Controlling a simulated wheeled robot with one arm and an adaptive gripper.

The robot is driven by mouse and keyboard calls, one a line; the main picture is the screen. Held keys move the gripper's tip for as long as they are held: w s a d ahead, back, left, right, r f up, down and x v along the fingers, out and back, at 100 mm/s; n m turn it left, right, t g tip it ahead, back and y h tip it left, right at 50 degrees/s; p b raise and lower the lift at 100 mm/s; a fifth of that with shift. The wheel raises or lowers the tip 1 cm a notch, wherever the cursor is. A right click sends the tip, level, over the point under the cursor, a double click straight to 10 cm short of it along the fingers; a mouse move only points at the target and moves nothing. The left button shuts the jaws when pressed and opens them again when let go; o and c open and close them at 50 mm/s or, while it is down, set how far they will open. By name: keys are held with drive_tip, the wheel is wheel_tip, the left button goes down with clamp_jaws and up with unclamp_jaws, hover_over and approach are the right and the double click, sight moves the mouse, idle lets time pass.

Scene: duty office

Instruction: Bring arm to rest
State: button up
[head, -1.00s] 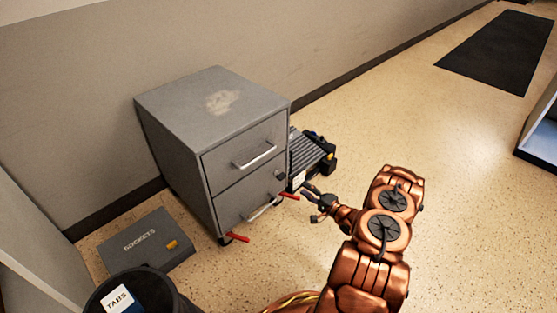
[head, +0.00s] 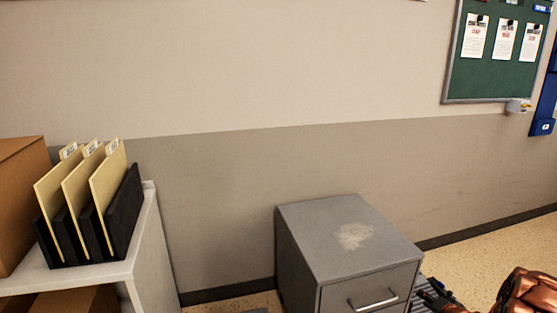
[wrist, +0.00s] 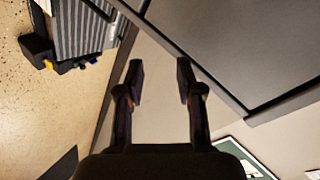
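My gripper (wrist: 160,82) shows in the wrist view with its two dark fingers apart and nothing between them. A grey cabinet face (wrist: 235,45) fills the upper right of that view, beyond the fingers. In the head view, part of my copper arm (head: 525,296) shows at the lower right corner, to the right of the grey filing cabinet (head: 345,235).
A grey ribbed object with black parts (wrist: 85,28) is beside the cabinet in the wrist view. A white shelf (head: 85,278) with a black file holder (head: 125,215) and a cardboard box (head: 20,205) stands at left. A green noticeboard (head: 490,75) hangs on the wall.

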drive_tip(key=s+a+r+n+g+h+p, duration=0.1)
drive_tip(key=s+a+r+g+p, duration=0.2)
drive_tip(key=r, duration=0.6)
drive_tip(key=a+r+n+g+h+p, duration=0.1)
drive_tip(key=a+r+p, duration=0.25)
drive_tip(key=r, duration=0.55)
drive_tip(key=s+a+r+n+g+h+p, duration=0.15)
drive_tip(key=r+p, duration=0.25)
drive_tip(key=r, duration=0.5)
drive_tip(key=s+a+r+n+g+y+p, duration=0.1)
drive_tip(key=s+a+r+n+g+p, duration=0.1)
drive_tip(key=s+a+r+p, duration=0.3)
drive_tip(key=s+a+r+n+g+y+p, duration=0.1)
drive_tip(key=s+a+r+n+g+p, duration=0.2)
drive_tip(key=s+a+r, duration=1)
drive_tip(key=s+a+r+n+g+y+p, duration=0.1)
drive_tip(key=s+a+r+p, duration=0.7)
drive_tip(key=s, duration=1.5)
wheel_tip(320, 180, up, 2)
drive_tip(key=a+n+g, duration=0.1)
drive_tip(key=g, duration=0.1)
drive_tip(key=shift+s+a+r+g, duration=0.2)
drive_tip(key=shift+g, duration=0.15)
